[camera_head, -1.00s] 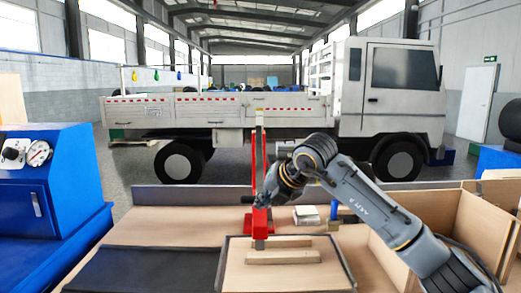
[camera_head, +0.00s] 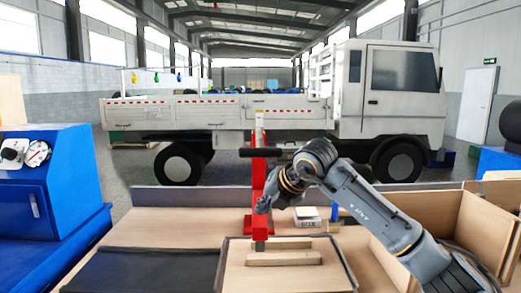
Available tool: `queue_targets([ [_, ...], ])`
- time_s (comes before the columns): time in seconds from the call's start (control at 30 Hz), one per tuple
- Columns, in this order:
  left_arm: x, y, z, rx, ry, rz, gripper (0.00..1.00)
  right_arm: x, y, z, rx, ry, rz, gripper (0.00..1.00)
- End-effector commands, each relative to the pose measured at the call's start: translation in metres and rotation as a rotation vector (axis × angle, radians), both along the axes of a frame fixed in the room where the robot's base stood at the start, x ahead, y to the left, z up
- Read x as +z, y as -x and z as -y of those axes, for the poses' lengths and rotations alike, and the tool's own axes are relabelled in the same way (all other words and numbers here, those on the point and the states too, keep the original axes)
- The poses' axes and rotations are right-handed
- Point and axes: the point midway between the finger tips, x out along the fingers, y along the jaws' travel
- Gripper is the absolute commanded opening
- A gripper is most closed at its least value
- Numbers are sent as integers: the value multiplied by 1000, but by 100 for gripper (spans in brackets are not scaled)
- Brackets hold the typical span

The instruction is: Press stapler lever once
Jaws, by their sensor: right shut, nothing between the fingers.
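Two pale wood strips (camera_head: 285,258) lie on the board at the stapler's foot. My right gripper (camera_head: 264,206) is shut and empty, in front of the upright and well below the lever bar. Its arm comes in from the right. It hides part of the upright, and I cannot tell whether it touches it. My left gripper is not in view.
A small scale (camera_head: 306,213) and a blue item (camera_head: 334,212) stand right of the stapler. Wooden bins (camera_head: 440,215) fill the right side. A dark mat (camera_head: 140,270) lies clear at the front left. A blue machine (camera_head: 60,190) stands at the left.

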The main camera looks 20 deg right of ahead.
Motion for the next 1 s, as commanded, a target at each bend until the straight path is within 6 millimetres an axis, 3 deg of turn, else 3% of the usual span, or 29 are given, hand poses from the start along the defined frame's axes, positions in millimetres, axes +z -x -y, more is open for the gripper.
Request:
queue_targets([
  [1.0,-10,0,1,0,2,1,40,-12,0,-1,2,-1,1,0],
])
